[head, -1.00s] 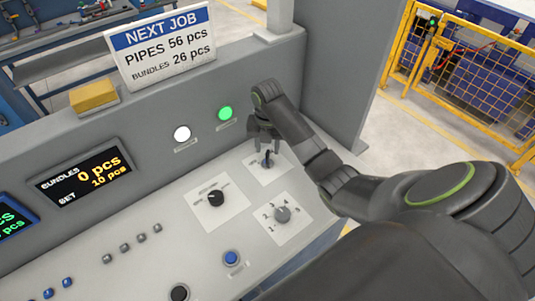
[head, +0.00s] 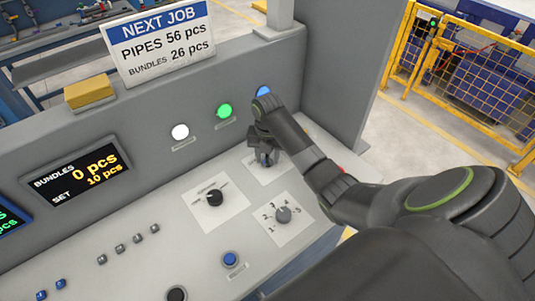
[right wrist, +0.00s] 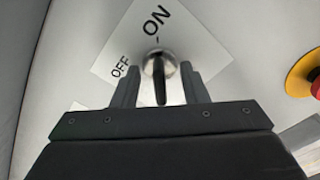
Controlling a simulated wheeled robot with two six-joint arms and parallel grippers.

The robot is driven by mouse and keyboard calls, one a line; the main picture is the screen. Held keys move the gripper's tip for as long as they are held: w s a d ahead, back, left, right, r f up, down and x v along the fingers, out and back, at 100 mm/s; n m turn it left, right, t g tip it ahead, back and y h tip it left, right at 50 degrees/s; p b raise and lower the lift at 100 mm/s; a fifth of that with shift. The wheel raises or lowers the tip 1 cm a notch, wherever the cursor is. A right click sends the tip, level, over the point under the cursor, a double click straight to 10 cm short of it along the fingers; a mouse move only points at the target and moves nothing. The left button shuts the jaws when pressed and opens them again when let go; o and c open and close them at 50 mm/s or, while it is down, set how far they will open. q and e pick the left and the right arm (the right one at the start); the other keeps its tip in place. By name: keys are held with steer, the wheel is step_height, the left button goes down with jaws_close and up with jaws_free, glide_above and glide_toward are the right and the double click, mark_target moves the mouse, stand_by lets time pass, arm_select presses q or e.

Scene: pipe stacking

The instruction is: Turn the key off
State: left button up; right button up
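The key (right wrist: 160,88) stands in a round metal switch (right wrist: 150,64) on a white plate (right wrist: 190,50) marked OFF and ON. In the right wrist view it lines up roughly with the small tick by ON. My right gripper (right wrist: 160,92) is open, with one finger on each side of the key and a visible gap to each. In the head view my right gripper (head: 265,155) is down at the key's plate (head: 283,171) and largely hides the key. My left gripper is not in view.
On the panel are a selector knob (head: 214,197), a numbered dial (head: 283,214), and a blue button (head: 230,259). White (head: 180,132), green (head: 225,110) and blue (head: 264,91) lights line the upright face. A red button (right wrist: 317,82) on yellow is right in the wrist view.

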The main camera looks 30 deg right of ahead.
stand_by(0.4)
steer(key=shift+p, duration=0.45)
steer(key=shift+c, duration=0.3)
jaws_close()
